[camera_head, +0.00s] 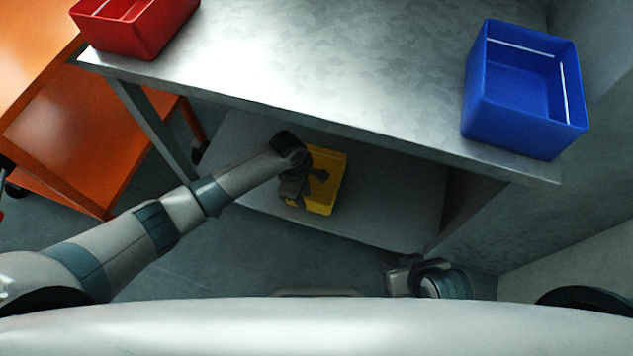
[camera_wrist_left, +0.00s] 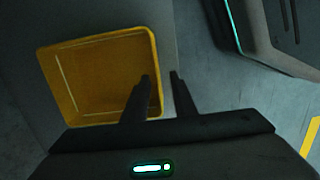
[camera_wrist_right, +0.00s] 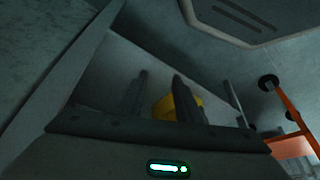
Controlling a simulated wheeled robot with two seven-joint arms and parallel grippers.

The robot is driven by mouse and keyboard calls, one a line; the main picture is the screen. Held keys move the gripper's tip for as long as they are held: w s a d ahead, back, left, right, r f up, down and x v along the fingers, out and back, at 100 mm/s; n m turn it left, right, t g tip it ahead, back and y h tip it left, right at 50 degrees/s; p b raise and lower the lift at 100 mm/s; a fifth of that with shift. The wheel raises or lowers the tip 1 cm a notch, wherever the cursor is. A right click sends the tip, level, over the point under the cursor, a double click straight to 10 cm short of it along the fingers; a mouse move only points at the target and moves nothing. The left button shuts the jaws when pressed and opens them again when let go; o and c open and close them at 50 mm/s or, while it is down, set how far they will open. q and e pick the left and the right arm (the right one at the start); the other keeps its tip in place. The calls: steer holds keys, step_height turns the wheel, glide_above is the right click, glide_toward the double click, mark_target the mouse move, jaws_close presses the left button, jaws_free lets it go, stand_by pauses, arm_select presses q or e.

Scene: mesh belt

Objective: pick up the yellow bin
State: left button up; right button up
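The yellow bin (camera_head: 331,160) stands on the lower shelf (camera_head: 390,205), under the metal table top. In the left wrist view the empty yellow bin (camera_wrist_left: 90,85) opens toward the camera. My left gripper (camera_head: 312,182) is over the bin and hides part of it. In the left wrist view my left gripper (camera_wrist_left: 159,75) is open, one finger over the bin's inside and the other outside its right wall. My right gripper (camera_wrist_right: 158,75) is open and empty, away from the bin. The yellow bin (camera_wrist_right: 187,103) shows partly behind its right finger.
A red bin (camera_head: 137,35) stands at the table top's left and a blue bin (camera_head: 525,90) at its right. The metal table top (camera_head: 300,65) overhangs the shelf. An orange cart (camera_head: 75,135) stands at left. A wall (camera_head: 590,180) closes the right side.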

mark_target(310, 210)
arm_select(q)
steer(key=shift+f, duration=0.6)
arm_select(e)
steer(key=shift+w+a, duration=0.15)
steer(key=shift+a, duration=0.1)
